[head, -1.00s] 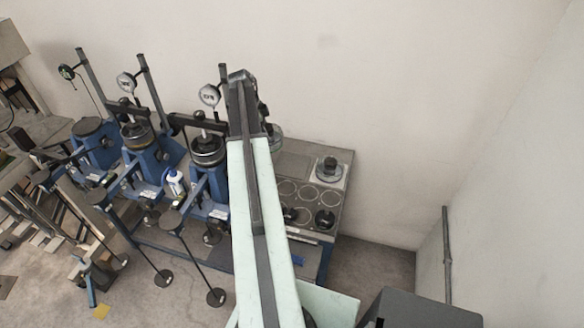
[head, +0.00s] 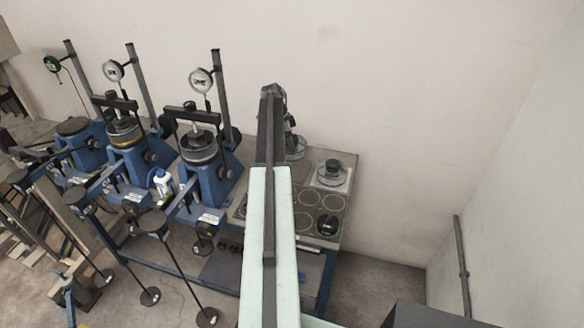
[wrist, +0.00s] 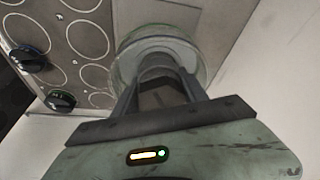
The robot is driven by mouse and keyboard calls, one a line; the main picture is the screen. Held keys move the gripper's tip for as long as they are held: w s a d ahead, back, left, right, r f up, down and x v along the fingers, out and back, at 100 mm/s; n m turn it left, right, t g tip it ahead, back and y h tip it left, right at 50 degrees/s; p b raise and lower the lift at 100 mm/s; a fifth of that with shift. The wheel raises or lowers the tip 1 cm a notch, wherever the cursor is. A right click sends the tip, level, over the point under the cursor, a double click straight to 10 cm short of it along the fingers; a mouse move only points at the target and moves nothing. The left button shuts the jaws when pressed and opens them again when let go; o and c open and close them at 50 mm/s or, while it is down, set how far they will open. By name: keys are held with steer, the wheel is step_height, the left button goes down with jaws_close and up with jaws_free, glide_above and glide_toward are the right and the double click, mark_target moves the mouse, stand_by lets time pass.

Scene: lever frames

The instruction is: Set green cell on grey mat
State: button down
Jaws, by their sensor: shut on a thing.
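My gripper (wrist: 158,88) is shut on the green cell (wrist: 203,62), a round piece with a pale, green-tinted clear rim. In the head view the cell's glassy edge (head: 297,147) shows beside the end of my arm, over the back left of the bench; my jaws are mostly hidden there. The grey mat (wrist: 226,32), a flat dark-grey square, lies under and beside the cell in the wrist view. I cannot tell whether the cell touches it.
A dark-topped clear cell (head: 331,172) stands on a pale mat to the right. A dark-capped piece (head: 327,225) sits among ringed places (head: 306,197) at the front. Blue dial-gauge presses (head: 205,150) stand close on the left. A wall rises behind.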

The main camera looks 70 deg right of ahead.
step_height(320, 180, down, 9)
steer(key=b, duration=0.8)
steer(key=shift+f, duration=0.2)
steer(key=shift+r, duration=0.25)
steer(key=shift+f, duration=0.15)
steer(key=c, duration=0.6)
jaws_free()
steer(key=p+v, duration=1.1)
steer(key=v, duration=0.1)
steer(key=shift+a+r+p, duration=0.1)
steer(key=shift+r+p, duration=0.15)
steer(key=shift+p, duration=0.15)
steer(key=shift+w+f, duration=0.1)
